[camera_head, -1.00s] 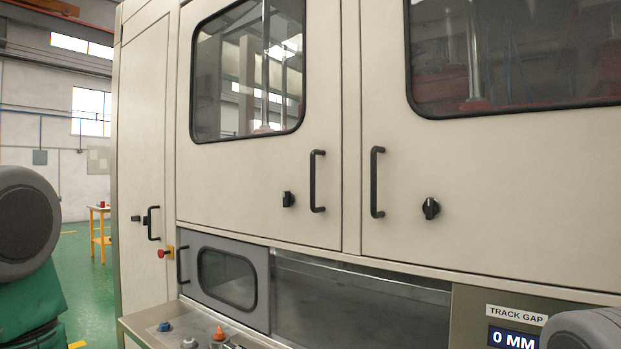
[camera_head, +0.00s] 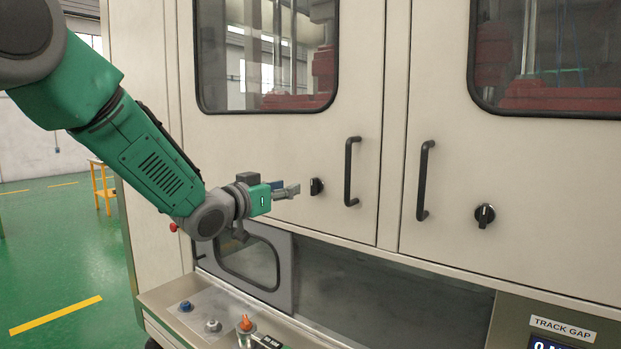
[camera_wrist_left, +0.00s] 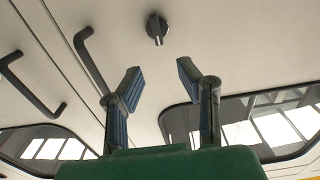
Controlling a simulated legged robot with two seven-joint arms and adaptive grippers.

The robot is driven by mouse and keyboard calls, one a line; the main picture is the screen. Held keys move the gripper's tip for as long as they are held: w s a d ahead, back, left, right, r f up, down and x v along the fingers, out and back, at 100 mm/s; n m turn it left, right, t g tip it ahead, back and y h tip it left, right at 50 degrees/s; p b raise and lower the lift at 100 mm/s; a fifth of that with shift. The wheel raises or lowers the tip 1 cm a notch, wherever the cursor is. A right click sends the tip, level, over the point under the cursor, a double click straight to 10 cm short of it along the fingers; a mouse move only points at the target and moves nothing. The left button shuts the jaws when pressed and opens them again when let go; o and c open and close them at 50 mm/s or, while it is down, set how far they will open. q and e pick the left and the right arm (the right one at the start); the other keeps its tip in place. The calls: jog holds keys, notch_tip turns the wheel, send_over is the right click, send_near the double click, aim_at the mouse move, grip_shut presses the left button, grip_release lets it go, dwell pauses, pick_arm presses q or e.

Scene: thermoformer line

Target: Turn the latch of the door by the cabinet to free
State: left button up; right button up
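The left door (camera_head: 290,150) of the machine is shut, with a black latch (camera_head: 316,187) left of its handle. The latch knob looks roughly upright; the wrist view also shows the latch (camera_wrist_left: 157,28), with a pale mark on its grip. My left gripper (camera_head: 288,189) is just left of the latch in the head view, pointing at it. In the left wrist view its two blue-padded fingers (camera_wrist_left: 160,80) are spread apart and empty, with the latch beyond their tips and not touched. My right gripper is not in view.
A black bar handle (camera_head: 350,172) stands out right of the latch. The right door has its own handle (camera_head: 424,180) and latch (camera_head: 484,215). Below, a ledge carries an orange button (camera_head: 246,322) and other controls. The tall cabinet (camera_head: 140,50) is partly behind my left arm.

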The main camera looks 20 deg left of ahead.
aim_at(313, 181)
pick_arm(q)
jog(key=p+x, duration=0.1)
jog(key=x, duration=0.7)
jog(key=shift+d+p, duration=0.25)
jog(key=shift+p, duration=0.15)
jog(key=shift+w+a, duration=0.1)
jog(key=shift+w, duration=0.3)
jog(key=shift+w+a+f, duration=0.15)
jog(key=shift+w+a, duration=0.1)
jog(key=shift+w, duration=0.05)
jog(key=shift+d, duration=0.3)
jog(key=shift+c, duration=0.8)
jog(key=shift+d, duration=0.15)
grip_shut()
jog(key=shift+d, duration=0.1)
